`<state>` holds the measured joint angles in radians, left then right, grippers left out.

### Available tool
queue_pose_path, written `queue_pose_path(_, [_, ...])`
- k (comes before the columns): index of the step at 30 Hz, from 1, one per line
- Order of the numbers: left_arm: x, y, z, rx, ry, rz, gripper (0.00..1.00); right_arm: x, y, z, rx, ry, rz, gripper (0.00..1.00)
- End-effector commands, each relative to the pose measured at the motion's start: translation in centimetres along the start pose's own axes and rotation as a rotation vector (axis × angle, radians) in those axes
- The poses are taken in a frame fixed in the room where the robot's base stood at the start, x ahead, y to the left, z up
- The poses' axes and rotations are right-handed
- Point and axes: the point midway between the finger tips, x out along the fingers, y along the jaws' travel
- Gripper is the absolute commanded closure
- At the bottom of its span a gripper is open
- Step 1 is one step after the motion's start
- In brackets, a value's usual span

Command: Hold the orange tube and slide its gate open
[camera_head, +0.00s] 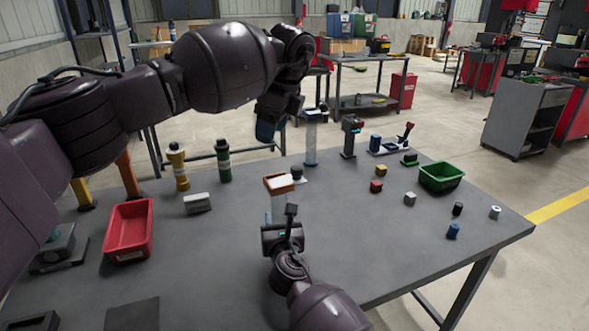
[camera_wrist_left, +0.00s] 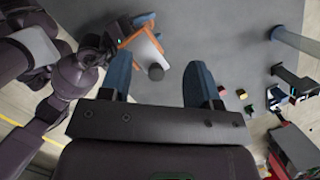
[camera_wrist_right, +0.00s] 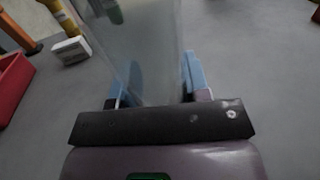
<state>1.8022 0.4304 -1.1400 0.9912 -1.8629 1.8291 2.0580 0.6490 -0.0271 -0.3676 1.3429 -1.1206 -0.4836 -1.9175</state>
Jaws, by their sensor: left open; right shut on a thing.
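The orange tube (camera_head: 279,184) is a clear upright tube with an orange rim and a white gate in its top. A dark round knob (camera_head: 297,172) sits at the gate's right side. My right gripper (camera_head: 281,218) is shut on the clear body, which fills the middle of the right wrist view (camera_wrist_right: 152,45). My left gripper (camera_head: 268,132) is open and empty, above and behind the tube. In the left wrist view the orange rim (camera_wrist_left: 125,41) and knob (camera_wrist_left: 155,72) show beyond and between the blue fingers (camera_wrist_left: 160,82), apart from them.
A second clear tube (camera_head: 311,142) and a dark post device (camera_head: 351,137) stand behind. A red tray (camera_head: 149,231) lies left, a green tray (camera_head: 442,187) right. Several small blocks are scattered at right. Yellow (camera_head: 179,170) and green (camera_head: 223,160) bottles stand behind left.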

Motion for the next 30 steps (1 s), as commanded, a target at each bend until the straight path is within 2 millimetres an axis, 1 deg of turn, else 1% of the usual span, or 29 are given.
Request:
queue_pose_path(1, [0.0,0.3,0.6,0.066,0.013,-0.028,0.43,0.0,0.0,0.0,0.0,0.001,0.0,1.0])
queue_pose_path(4, [-0.2,1.0,1.1,0.234,0.034,-0.09,0.43,0.0,0.0,0.0,0.0,0.001,0.0,1.0])
queue_pose_path(8, [-0.7,1.9,1.1,0.465,0.047,-0.173,0.43,0.0,0.0,0.0,0.0,0.001,0.0,1.0])
queue_pose_path(11, [-1.3,2.6,0.7,0.643,0.047,-0.237,0.43,0.0,0.0,0.0,0.0,0.001,0.0,1.0])
queue_pose_path(17, [-2.7,3.8,-1.2,0.997,0.019,-0.362,0.43,0.0,0.0,0.0,0.0,0.001,0.0,1.0])
queue_pose_path(21, [-3.6,4.3,-3.0,1.228,-0.011,-0.436,0.43,0.0,0.0,0.0,0.0,0.001,0.0,1.0])
queue_pose_path(24, [-3.9,4.4,-3.8,1.351,-0.032,-0.472,0.43,0.0,0.0,0.0,0.0,0.001,0.0,1.0])
queue_pose_path(30, [-4.1,4.2,-4.1,1.483,-0.064,-0.502,0.43,0.0,0.0,0.0,0.0,0.0,0.0,1.0])
